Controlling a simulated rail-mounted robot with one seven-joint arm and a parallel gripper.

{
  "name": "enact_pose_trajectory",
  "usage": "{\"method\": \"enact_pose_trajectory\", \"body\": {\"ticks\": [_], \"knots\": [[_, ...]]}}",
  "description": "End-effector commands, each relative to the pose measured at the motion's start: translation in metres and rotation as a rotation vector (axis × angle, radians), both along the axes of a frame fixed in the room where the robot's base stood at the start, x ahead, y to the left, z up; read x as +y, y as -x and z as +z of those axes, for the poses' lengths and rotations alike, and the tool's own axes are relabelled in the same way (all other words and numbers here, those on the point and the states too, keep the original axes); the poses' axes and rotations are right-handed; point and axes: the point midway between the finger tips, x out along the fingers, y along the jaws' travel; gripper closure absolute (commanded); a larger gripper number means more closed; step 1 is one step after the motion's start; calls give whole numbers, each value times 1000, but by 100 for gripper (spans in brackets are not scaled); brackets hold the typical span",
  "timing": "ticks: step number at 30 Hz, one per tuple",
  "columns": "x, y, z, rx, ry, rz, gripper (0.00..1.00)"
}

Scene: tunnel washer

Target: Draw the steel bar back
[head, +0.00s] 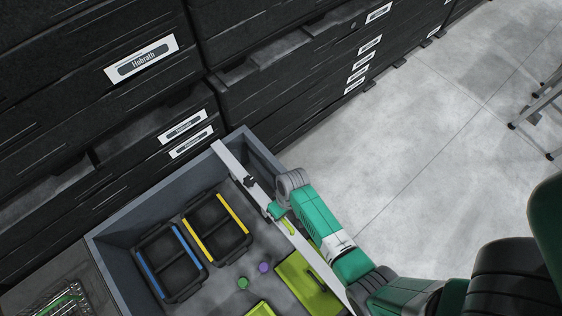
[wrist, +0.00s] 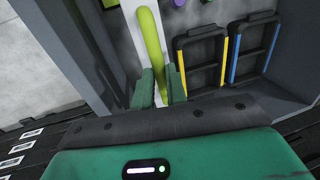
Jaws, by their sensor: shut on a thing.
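The steel bar (head: 235,168) is a long pale strip running diagonally over the grey bin. It also shows in the wrist view as a pale upright strip (wrist: 133,22). A yellow-green rod-like handle (wrist: 152,45) lies along it, and its end reaches between my fingers. My gripper (head: 279,212) is over the bar in the head view. In the wrist view my gripper (wrist: 160,86) has its two green fingers either side of the handle's end and is shut on it. The fingers hide the grip itself, and my arm covers part of the bar.
The grey bin (head: 103,254) holds black frames with blue (head: 166,262) and yellow (head: 216,228) bars, yellow-green pieces (head: 307,283), and green (head: 242,283) and purple (head: 264,267) discs. Black drawer units (head: 290,60) stand behind. Open floor (head: 400,150) lies to the right.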

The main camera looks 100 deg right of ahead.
Motion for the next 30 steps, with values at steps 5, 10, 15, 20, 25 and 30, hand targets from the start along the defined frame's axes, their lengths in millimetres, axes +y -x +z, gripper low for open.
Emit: {"method": "enact_pose_trajectory", "body": {"ticks": [5, 10, 15, 20, 25, 30], "knots": [[0, 0, -1, 1, 1, 0, 70], [0, 0, -1, 1, 1, 0, 64], [-1, 1, 3, 0, 1, 0, 64], [-4, 6, 32, 1, 3, 1, 64], [-7, 10, 63, 1, 3, 0, 64], [-8, 13, 75, 1, 0, -1, 64]]}}
